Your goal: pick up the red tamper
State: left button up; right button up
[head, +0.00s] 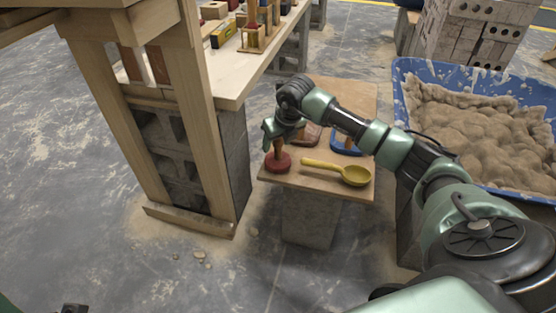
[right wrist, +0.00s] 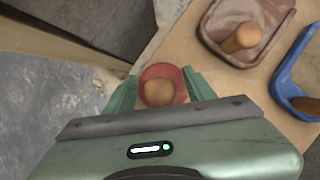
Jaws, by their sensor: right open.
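The red tamper (head: 278,164) stands at the near left corner of a small wooden board, its round red base down and its wooden handle up. In the right wrist view the red tamper (right wrist: 166,71) shows from above, with its round knob between the two green fingers. My right gripper (head: 279,138) is open and low over the tamper, a finger on either side of the handle. It also shows in the right wrist view (right wrist: 160,88). Whether a finger touches the handle cannot be told.
A yellow scoop (head: 340,172) lies right of the tamper on the board (head: 345,93). A brown float (head: 309,136) and a blue float (head: 343,148) lie behind. A blue tub (head: 404,84) of mortar is at right, a wooden workbench (head: 222,87) at left.

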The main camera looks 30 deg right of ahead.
jog(key=shift+x, duration=0.8)
grip_shut()
jog(key=shift+r, duration=0.1)
